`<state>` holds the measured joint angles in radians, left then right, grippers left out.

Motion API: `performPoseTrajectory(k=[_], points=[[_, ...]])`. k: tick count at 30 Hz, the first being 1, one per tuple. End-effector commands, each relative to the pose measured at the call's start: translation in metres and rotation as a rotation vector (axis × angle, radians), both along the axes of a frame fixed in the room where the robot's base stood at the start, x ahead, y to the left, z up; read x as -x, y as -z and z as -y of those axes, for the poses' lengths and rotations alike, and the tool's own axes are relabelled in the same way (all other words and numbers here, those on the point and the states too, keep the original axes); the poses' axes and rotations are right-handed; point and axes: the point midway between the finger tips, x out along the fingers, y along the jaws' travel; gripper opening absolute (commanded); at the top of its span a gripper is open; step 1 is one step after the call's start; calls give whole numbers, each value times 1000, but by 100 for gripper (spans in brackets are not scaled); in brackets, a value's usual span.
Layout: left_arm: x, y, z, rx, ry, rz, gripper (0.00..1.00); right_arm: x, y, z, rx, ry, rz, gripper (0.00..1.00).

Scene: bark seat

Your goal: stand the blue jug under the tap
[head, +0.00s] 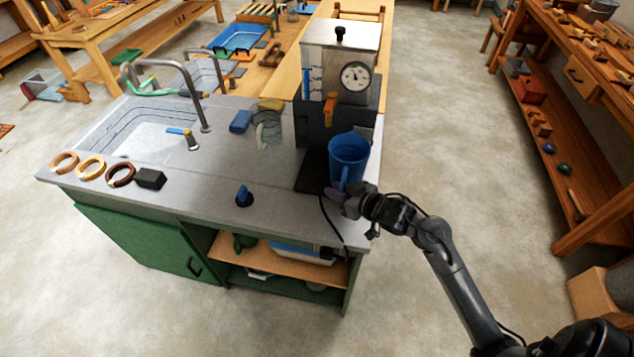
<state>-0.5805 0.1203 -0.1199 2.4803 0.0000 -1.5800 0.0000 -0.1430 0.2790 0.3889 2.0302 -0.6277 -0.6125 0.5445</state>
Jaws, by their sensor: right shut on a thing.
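The blue jug (350,150) is upright at the front right of the urn, its open top facing up. My right gripper (343,197) is shut on the jug's handle, low on its near side; the fingers are partly hidden. The orange tap (329,109) sticks out from the front of the urn (340,65), which has a round gauge. The jug appears a little to the right of and nearer than the tap. I cannot tell whether the jug touches the black tray (309,173) below. My left gripper is not in view.
The grey counter (270,205) holds a sink (140,135) with a curved faucet, several rings (92,168), a black block (150,179), a blue knob (244,196) and sponges (241,121). A dark cord hangs near the front edge. Open floor lies right of the counter.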

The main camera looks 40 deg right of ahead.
Motion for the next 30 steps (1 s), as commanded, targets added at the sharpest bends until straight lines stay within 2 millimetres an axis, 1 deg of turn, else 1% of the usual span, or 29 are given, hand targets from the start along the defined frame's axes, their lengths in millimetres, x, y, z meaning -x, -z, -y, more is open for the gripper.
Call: performPoseTrajectory(k=[1,6,9,12,17,20,27,30], points=[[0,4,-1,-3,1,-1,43,-16,0,-1,-2,1,6,0],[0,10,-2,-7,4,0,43,-54,-1,-3,-1,0,5,0],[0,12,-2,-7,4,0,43,-69,0,-4,-1,1,2,0],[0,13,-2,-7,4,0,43,-79,0,-4,-1,1,2,0],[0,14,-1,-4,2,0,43,-84,1,-5,0,1,0,0],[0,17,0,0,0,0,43,-84,8,-5,-1,0,-1,0],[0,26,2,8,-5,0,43,-84,34,-5,-2,1,0,0],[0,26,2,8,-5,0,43,-84,36,-5,0,1,1,0]])
